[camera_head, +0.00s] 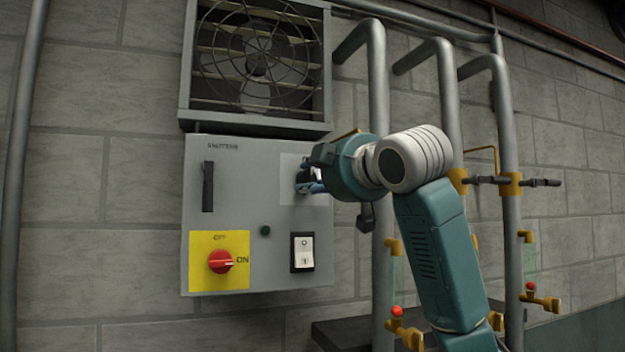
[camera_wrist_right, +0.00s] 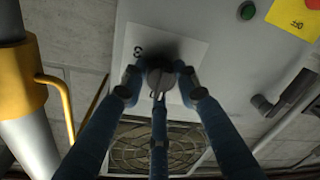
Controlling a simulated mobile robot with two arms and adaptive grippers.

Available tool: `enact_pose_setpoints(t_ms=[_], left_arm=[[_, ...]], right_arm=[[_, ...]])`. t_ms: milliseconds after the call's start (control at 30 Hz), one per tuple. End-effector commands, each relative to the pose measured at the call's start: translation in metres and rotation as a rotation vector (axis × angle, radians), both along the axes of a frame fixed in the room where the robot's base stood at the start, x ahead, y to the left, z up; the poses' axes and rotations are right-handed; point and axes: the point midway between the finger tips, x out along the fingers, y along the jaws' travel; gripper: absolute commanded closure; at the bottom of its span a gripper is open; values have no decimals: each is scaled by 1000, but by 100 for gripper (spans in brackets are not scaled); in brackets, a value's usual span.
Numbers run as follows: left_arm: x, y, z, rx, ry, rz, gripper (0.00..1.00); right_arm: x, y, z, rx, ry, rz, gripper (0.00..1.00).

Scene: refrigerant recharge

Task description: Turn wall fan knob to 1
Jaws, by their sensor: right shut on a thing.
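The dark round fan knob (camera_wrist_right: 159,72) sits on a white label plate (camera_wrist_right: 183,47) in the right wrist view. A digit that looks like 3 shows on the plate; the other marks are mostly hidden by my fingers, and I cannot tell the knob's setting. My right gripper (camera_wrist_right: 158,84) is shut on the knob, with its blue fingers around it. In the head view my right gripper (camera_head: 310,182) is at the upper right of the grey control panel (camera_head: 265,268), hiding most of the knob. My left gripper is not in view.
The wall fan (camera_head: 257,60) is above the panel. The panel also has a black shutter lever (camera_head: 208,186), a red OFF/ON switch (camera_head: 220,261), a green button (camera_head: 265,230) and a white rocker switch (camera_head: 303,252). Grey pipes (camera_head: 378,100) with yellow valves stand at the right.

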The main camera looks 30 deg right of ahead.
Motion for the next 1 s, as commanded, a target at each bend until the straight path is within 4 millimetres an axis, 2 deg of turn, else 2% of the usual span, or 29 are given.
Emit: enact_pose_setpoints(t_ms=[267, 700, 1000], left_arm=[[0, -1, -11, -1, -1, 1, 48], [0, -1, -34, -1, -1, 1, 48], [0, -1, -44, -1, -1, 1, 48]], right_arm=[[1, 1, -6, 119, -21, 2, 96], [2, 3, -9, 453, -98, 2, 96], [2, 3, -9, 609, -134, 0, 96]])
